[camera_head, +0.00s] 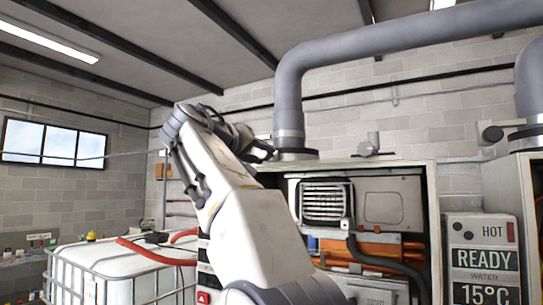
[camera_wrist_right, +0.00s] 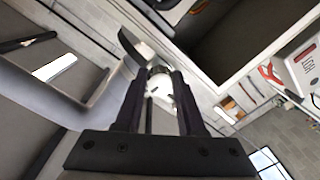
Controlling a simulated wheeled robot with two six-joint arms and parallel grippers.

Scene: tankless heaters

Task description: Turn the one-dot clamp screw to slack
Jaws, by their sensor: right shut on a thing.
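My right gripper (camera_head: 266,151) is at the left side of the steel clamp collar (camera_head: 290,140) at the foot of the grey flue pipe (camera_head: 289,95), above the open heater cabinet. In the right wrist view, my right gripper (camera_wrist_right: 160,72) is shut on a small pale metal piece, the clamp screw (camera_wrist_right: 160,88), between its fingertips. The fingers hide part of the screw. No dot mark can be read, and I cannot tell how far the screw is turned. My left gripper is not in view.
The heater cabinet (camera_head: 430,215) stands open below the pipe, with orange pipes and a black hose inside. A display panel (camera_head: 483,258) reads READY, 15°C. A white caged tank (camera_head: 120,262) with a red hose (camera_head: 155,255) stands at the left.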

